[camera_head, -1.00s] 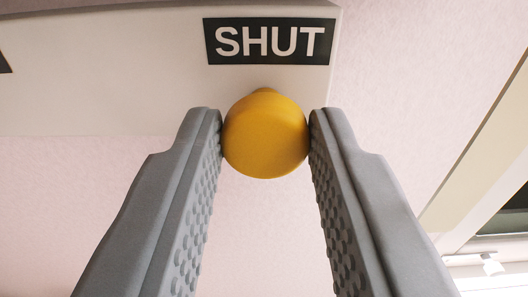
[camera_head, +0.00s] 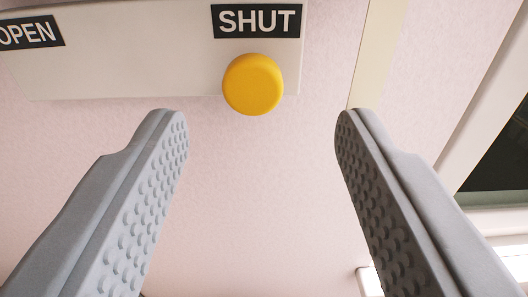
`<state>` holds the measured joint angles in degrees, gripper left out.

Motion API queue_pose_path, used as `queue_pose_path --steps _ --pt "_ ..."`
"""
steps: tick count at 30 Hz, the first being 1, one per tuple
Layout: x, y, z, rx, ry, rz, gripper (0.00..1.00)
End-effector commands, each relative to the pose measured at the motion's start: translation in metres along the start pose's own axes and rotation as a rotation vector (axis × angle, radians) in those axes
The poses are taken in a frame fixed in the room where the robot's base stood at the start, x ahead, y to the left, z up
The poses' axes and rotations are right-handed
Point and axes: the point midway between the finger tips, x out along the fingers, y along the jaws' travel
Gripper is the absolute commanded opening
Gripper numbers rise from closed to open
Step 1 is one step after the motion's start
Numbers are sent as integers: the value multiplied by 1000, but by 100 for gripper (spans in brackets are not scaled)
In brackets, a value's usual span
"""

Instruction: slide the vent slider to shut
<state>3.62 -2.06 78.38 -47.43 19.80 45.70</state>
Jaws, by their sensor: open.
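The vent slider's round yellow knob (camera_head: 252,84) sits just below the black SHUT label (camera_head: 256,20), at the right end of the pale slider panel (camera_head: 140,72). The black OPEN label (camera_head: 30,33) is at the panel's left end, partly cut off by the frame. My gripper (camera_head: 262,116) is open, its two grey studded fingers wide apart. The fingertips lie below the knob in the picture, one to each side, with clear gaps and touching nothing.
The pale pink wall (camera_head: 250,200) behind is bare below the panel. A cream vertical strip (camera_head: 378,50) runs right of the panel. Further right is a pale frame around a dark opening (camera_head: 500,150).

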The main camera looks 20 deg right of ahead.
Motion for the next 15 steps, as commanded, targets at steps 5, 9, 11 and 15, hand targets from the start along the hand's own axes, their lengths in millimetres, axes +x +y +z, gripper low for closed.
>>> queue_pose_path --steps 5,9,11,15 --pt "-32 0 -1 0 1 -1 50" --pt "-55 0 -1 -1 1 0 50" --pt "-64 0 0 0 0 -1 50" --pt "-88 0 0 -1 0 -1 50"
